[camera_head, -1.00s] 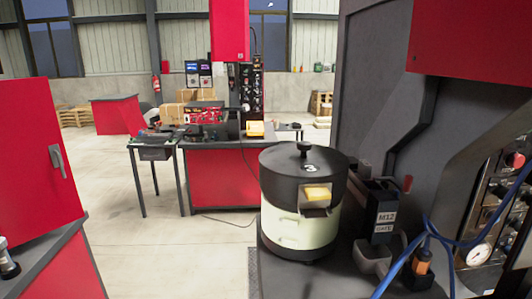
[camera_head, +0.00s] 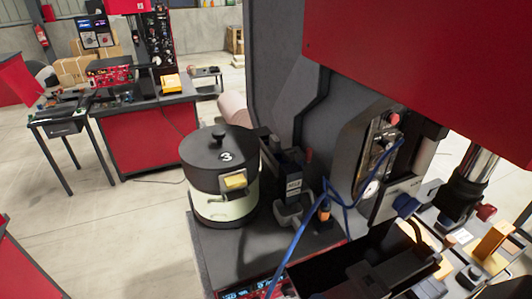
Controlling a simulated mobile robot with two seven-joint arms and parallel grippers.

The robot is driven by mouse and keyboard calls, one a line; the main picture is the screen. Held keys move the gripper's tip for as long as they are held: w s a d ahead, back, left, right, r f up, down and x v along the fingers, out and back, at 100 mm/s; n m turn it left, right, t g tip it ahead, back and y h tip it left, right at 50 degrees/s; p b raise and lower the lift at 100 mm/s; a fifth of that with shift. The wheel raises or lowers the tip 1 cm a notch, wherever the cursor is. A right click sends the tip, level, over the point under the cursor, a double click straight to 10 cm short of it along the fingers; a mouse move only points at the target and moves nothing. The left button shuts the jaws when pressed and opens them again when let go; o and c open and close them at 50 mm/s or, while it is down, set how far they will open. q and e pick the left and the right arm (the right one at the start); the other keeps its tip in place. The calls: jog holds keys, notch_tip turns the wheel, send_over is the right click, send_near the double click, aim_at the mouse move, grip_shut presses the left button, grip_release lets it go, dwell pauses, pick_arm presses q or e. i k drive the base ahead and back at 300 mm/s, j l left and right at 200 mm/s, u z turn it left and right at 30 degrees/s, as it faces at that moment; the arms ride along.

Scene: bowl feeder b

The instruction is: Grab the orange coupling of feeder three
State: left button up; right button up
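Feeder three is a round pot (camera_head: 222,174) with a black lid marked 3, a cream body and a yellow block on its front. It stands on a dark machine top (camera_head: 240,250). To its right, an orange coupling (camera_head: 323,214) stands upright on the same top, with a blue hose beside or joined to it; I cannot tell which. A dark unit with a white label (camera_head: 294,185) stands between the pot and the coupling. Neither of my grippers shows in the head view.
A blue hose (camera_head: 296,240) loops across the machine top. A dark bin (camera_head: 350,262) and yellow-orange fixtures (camera_head: 492,240) are at the lower right. A red panel (camera_head: 430,70) overhangs the upper right. A red-fronted bench (camera_head: 150,138) stands behind, with open floor at left.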

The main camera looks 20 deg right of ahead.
aim_at(324, 212)
jog(key=i+j+z, duration=0.4)
jog(key=i+j, duration=0.3)
